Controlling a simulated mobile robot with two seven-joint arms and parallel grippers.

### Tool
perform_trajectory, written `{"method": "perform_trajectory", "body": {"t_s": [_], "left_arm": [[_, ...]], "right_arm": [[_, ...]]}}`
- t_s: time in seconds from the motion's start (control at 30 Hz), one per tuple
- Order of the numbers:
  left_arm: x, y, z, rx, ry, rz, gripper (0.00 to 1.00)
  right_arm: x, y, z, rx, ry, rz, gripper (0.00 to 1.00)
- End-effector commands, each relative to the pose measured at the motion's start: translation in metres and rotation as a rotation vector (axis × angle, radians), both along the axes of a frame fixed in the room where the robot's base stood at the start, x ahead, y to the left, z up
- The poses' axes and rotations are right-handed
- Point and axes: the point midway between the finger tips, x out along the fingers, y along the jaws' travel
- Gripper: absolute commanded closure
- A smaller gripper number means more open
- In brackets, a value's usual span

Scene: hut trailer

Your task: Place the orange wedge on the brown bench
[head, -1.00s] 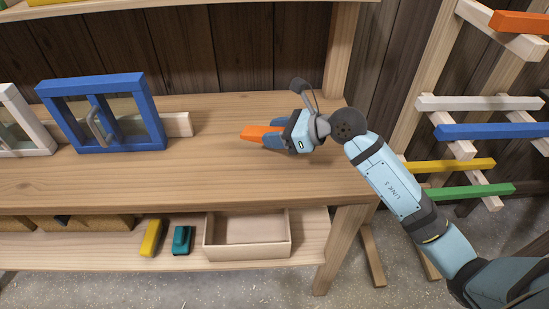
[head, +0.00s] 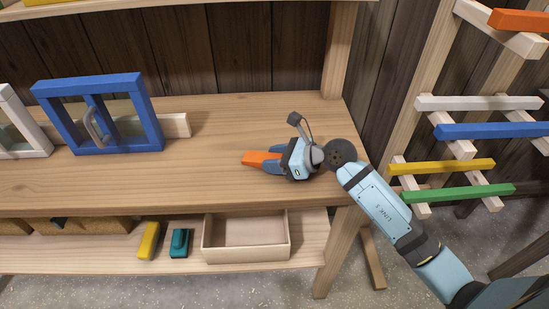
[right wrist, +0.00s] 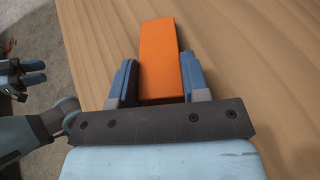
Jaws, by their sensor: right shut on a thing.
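The orange wedge (head: 257,158) is between the fingers of my right gripper (head: 270,160), which is shut on it. Its free end sticks out to the left in the head view. The wedge also shows in the right wrist view (right wrist: 160,52), gripped between both blue fingers. The brown bench (head: 215,188) is a wooden worktop, and the wedge is low over its right part. I cannot tell whether the wedge touches the top. My left gripper (right wrist: 20,78) shows only at the left edge of the right wrist view, away from the bench; its jaw opening is unclear.
A blue window frame (head: 100,115) and a white frame (head: 18,125) stand on the bench's left side. A lower shelf holds an open box (head: 246,250), a yellow block (head: 148,240) and a teal item (head: 180,243). A rack (head: 480,130) with coloured bars stands right. Bench space around the wedge is clear.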

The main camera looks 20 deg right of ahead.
Motion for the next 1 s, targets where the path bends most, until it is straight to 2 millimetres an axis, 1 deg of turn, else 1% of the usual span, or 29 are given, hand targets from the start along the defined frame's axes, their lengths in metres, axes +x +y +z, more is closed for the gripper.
{"method": "perform_trajectory", "body": {"t_s": [0.27, 0.4, 0.43, 0.47, 0.5, 0.53, 0.77, 0.87, 0.93, 0.97, 1.0], "left_arm": [[-0.001, 0.002, -0.006, 0.008, 0.000, -0.005, 0.57], [-0.001, 0.003, -0.005, 0.012, -0.003, -0.010, 0.57], [-0.001, 0.003, -0.005, 0.012, -0.003, -0.010, 0.57], [-0.001, 0.003, -0.005, 0.012, -0.003, -0.010, 0.57], [-0.001, 0.003, -0.005, 0.012, -0.003, -0.010, 0.57], [-0.001, 0.003, -0.005, 0.012, -0.003, -0.010, 0.57], [-0.001, 0.002, -0.006, 0.010, -0.002, -0.008, 0.57], [-0.001, 0.001, -0.003, 0.008, -0.001, -0.006, 0.57], [-0.002, 0.001, 0.001, 0.006, 0.002, -0.005, 0.57], [-0.002, 0.001, 0.000, 0.005, 0.005, -0.004, 0.57], [-0.002, 0.001, -0.003, 0.004, 0.006, -0.003, 0.57]], "right_arm": [[-0.001, 0.000, -0.012, -0.002, 0.005, 0.001, 0.81], [-0.001, 0.000, -0.015, -0.004, 0.010, 0.002, 0.81], [-0.002, 0.000, -0.016, -0.004, 0.011, 0.002, 0.51], [-0.002, 0.000, -0.017, -0.005, 0.012, 0.003, 0.44], [-0.002, 0.001, -0.018, -0.005, 0.014, 0.003, 0.35], [-0.002, 0.001, -0.018, -0.005, 0.014, 0.003, 0.32], [-0.003, 0.002, -0.019, -0.007, 0.017, 0.006, 0.32], [-0.003, 0.002, -0.014, -0.006, 0.016, 0.006, 0.32], [-0.003, 0.002, -0.005, -0.004, 0.016, 0.006, 0.32], [-0.004, 0.000, -0.003, -0.006, 0.015, 0.005, 0.32], [-0.008, -0.007, -0.003, -0.009, 0.016, 0.005, 0.32]]}}
